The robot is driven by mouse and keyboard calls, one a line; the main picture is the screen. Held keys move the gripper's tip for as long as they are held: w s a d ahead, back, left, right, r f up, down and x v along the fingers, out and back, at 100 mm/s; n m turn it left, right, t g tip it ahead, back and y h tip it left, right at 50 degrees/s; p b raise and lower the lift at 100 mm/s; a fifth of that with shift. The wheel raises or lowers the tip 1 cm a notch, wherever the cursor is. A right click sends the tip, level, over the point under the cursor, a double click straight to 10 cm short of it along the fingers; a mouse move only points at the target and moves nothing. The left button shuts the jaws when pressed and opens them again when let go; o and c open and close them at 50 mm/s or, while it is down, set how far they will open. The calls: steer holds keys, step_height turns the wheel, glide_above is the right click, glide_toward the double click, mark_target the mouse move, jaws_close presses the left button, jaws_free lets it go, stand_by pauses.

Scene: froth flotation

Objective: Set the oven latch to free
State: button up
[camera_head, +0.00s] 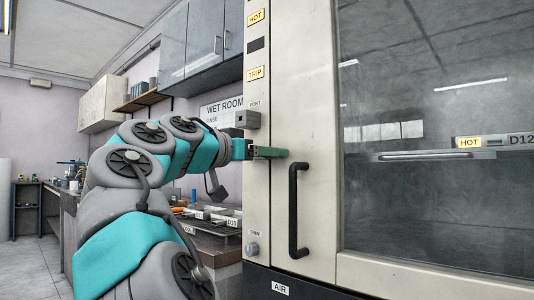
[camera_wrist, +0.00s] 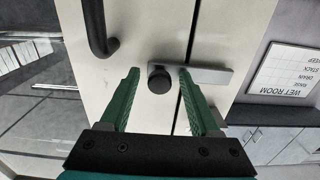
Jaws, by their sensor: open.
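The oven door (camera_head: 304,60) is pale with a large dark window and looks closed. The latch shows in the wrist view as a grey flat bar (camera_wrist: 210,76) with a round black knob (camera_wrist: 159,84) at one end. The bar lies across the seam between the door and the oven frame. My gripper (camera_wrist: 158,72) is open, with its green fingers on either side of the knob. I cannot tell whether they touch it. In the head view my gripper (camera_head: 270,153) is at the frame's edge, left of the door handle, and the latch is hidden there.
The black door handle (camera_head: 296,210) stands out close to my gripper; it also shows in the wrist view (camera_wrist: 97,28). A grey port box (camera_head: 247,119) juts out just above my gripper. A round knob (camera_head: 252,249) is lower on the frame. A bench (camera_head: 215,254) with trays stands left.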

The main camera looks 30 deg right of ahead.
jaws_close()
stand_by(0.4)
stand_by(0.9)
